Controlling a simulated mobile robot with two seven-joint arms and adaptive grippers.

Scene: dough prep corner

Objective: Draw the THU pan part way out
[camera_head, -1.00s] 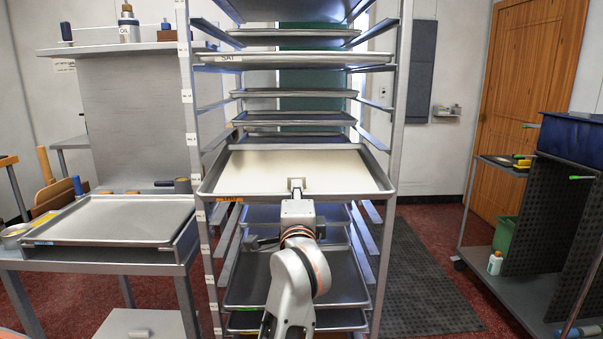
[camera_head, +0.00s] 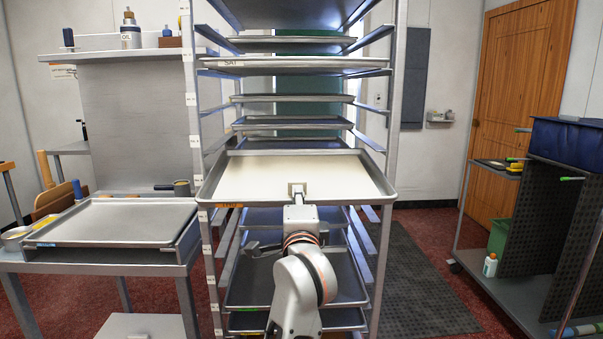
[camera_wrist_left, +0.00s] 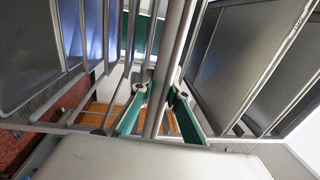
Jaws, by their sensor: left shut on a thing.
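The pan with an orange label (camera_head: 228,205) on its front rim juts out of the rack (camera_head: 190,110) toward me at mid height; its pale, empty inside (camera_head: 270,172) shows in the head view. The label's letters are too small to read surely. My left gripper (camera_head: 297,188) is shut on the middle of the pan's front rim, with its arm below and in front. In the left wrist view my teal-edged fingers (camera_wrist_left: 160,95) close on the grey rim between them. The pan is level and appears held in the rack's side rails. My right gripper is not in view.
A pan marked SAT (camera_head: 295,65) sits higher in the rack, with other pans above and below. At left, a tray (camera_head: 120,220) rests on a low metal table close beside the rack. A dark cart (camera_head: 520,270) stands at right. Dark matting (camera_head: 425,285) lies between, clear.

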